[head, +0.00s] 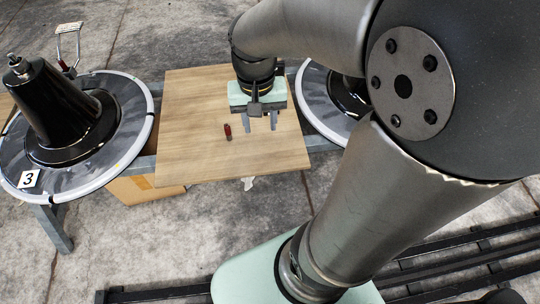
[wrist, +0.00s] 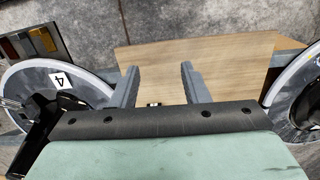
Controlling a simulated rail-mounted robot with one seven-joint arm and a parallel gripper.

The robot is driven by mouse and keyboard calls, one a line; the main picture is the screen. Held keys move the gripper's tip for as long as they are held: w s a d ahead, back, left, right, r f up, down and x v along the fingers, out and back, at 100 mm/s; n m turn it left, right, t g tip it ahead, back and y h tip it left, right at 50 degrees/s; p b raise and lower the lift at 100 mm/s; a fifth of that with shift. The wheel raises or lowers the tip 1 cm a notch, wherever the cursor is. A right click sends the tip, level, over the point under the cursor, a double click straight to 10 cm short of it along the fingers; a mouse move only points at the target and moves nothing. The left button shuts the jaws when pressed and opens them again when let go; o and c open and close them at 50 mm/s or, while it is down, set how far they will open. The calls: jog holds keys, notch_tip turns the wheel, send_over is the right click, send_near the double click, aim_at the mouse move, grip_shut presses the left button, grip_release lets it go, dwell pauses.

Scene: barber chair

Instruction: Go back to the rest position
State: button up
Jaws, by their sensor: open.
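My gripper (head: 260,122) is over the right half of the wooden board (head: 190,100), with its two grey fingers pointing down. In the wrist view my gripper (wrist: 158,90) shows its fingers spread apart with nothing held between them. A small red and black object (head: 228,132) is on the board, just left of my gripper. In the wrist view a small dark piece shows low between the fingers, mostly hidden by the gripper body, and I cannot tell what it is.
A round base with a black cone and a "3" label (head: 29,179) stands left of the board. Another round base (head: 322,100) is at right, partly hidden by my arm. A cardboard box (head: 140,190) is under the board. The board's left half is clear.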

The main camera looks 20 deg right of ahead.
jog(key=s+a+f+n, duration=0.1)
jog(key=s+n, duration=0.3)
jog(key=s, duration=0.4)
jog(key=shift+s+a+f, duration=0.25)
jog(key=shift+f, duration=0.55)
